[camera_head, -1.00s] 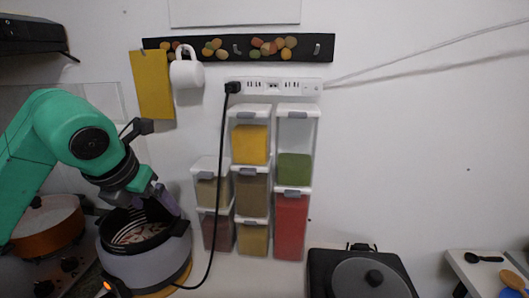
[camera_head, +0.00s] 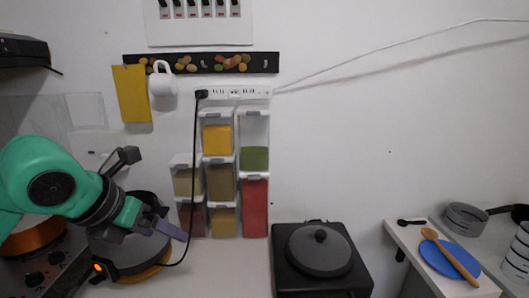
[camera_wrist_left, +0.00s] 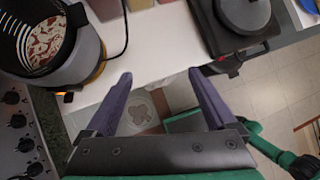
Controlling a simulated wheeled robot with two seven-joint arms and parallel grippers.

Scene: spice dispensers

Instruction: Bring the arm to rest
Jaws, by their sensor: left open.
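My left gripper (camera_head: 172,230) reaches in from the left in the head view, in front of the grey cooker (camera_head: 128,252). Its purple fingers point right and slightly down. In the left wrist view the two fingers (camera_wrist_left: 160,76) stand well apart with nothing between them. Beyond them lie the edge of the white counter and the floor. The cooker also shows there at upper left (camera_wrist_left: 85,60), open, with pale and reddish pieces inside. My right gripper is not seen; green arm parts of mine show at lower right of the wrist view.
Stacked spice dispensers (camera_head: 222,178) stand against the wall, right of the gripper. A black cooktop with a lidded pan (camera_head: 318,250) stands further right. A side counter holds a blue plate (camera_head: 440,260) with a wooden spoon. A power cord (camera_head: 194,150) hangs behind the gripper.

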